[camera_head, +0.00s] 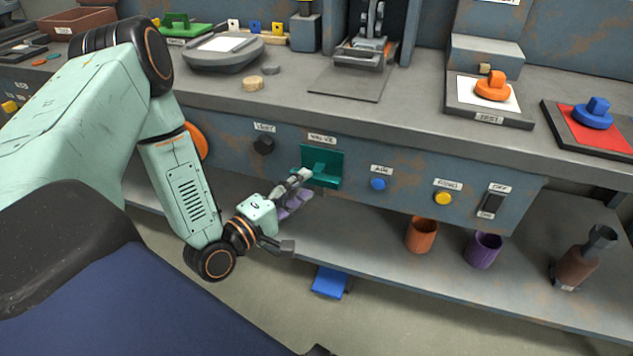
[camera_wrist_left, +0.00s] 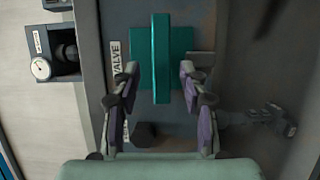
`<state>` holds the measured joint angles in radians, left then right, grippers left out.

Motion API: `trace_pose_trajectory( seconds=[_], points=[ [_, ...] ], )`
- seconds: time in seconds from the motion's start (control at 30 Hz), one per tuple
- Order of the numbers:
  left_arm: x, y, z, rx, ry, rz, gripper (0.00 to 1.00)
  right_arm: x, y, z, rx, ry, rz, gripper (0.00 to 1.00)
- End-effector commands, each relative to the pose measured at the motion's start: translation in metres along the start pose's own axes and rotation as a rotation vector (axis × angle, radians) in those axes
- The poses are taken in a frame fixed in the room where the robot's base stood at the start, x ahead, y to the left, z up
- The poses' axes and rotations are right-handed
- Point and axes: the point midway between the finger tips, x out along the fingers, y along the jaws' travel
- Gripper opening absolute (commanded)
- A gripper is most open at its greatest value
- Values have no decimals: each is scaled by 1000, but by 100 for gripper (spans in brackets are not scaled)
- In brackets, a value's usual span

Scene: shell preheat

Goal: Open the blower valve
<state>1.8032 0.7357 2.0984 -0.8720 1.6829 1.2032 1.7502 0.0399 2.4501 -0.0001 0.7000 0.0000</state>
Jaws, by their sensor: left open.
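The blower valve is a teal plate with a raised teal bar handle (camera_head: 322,178) on the front panel, under a VALVE label. In the left wrist view the handle (camera_wrist_left: 161,55) runs upright in the picture over its teal plate. My left gripper (camera_head: 295,210) is open and empty in front of the panel, just left of and below the valve. In the left wrist view the fingertips of my left gripper (camera_wrist_left: 158,75) lie on either side of the handle, with gaps to it. Whether they reach its depth is unclear. My right gripper is not in view.
Along the panel are a black knob (camera_head: 263,145), a blue button (camera_head: 378,184), a yellow button (camera_head: 443,198) and a switch (camera_head: 491,204). An orange cup (camera_head: 421,236) and a purple cup (camera_head: 484,250) stand on the lower shelf. A gauge (camera_wrist_left: 41,68) shows in the wrist view.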

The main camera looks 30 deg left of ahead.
Motion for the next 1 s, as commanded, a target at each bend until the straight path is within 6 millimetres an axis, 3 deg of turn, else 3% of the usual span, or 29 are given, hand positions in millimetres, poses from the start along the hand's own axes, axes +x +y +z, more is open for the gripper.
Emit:
trace_pose_trajectory(
  seconds=[0.1,0.3,0.67,1.0],
  points=[
    [20,-2,2,4,-3,2,43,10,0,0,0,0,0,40],
    [41,-2,3,4,-3,-1,43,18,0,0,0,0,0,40],
    [47,-1,4,2,0,-2,43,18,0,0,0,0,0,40],
    [47,-1,4,2,0,-2,15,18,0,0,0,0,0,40]
  ],
)
